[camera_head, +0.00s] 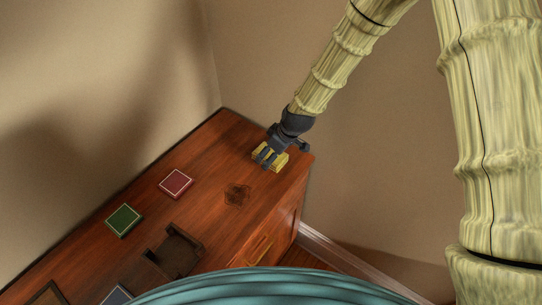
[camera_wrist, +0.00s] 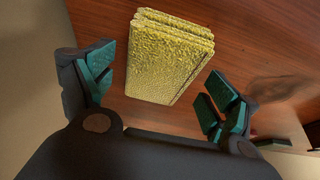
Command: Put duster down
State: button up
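The duster is a yellow, rough-textured folded block (camera_wrist: 168,58). It appears to lie on the reddish-brown wooden desk top (camera_head: 210,150), near the desk's far right corner. In the head view the duster (camera_head: 279,163) is partly hidden by my gripper (camera_head: 267,156), which is above it. In the wrist view the green-padded fingers of my gripper (camera_wrist: 162,78) are spread wide, one on each side of the duster. Gaps of bare wood show between the pads and the duster. The gripper is open and does not hold it.
A red square (camera_head: 176,184) and a green square (camera_head: 124,220) with pale borders lie to the left on the desk. A dark stand (camera_head: 176,252) is nearer the front. A dark stain-like mark (camera_head: 237,195) is near the duster. Walls rise behind the desk; its right edge is close.

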jog(key=shift+b+v, duration=1.3)
jog(key=shift+v, duration=3.4)
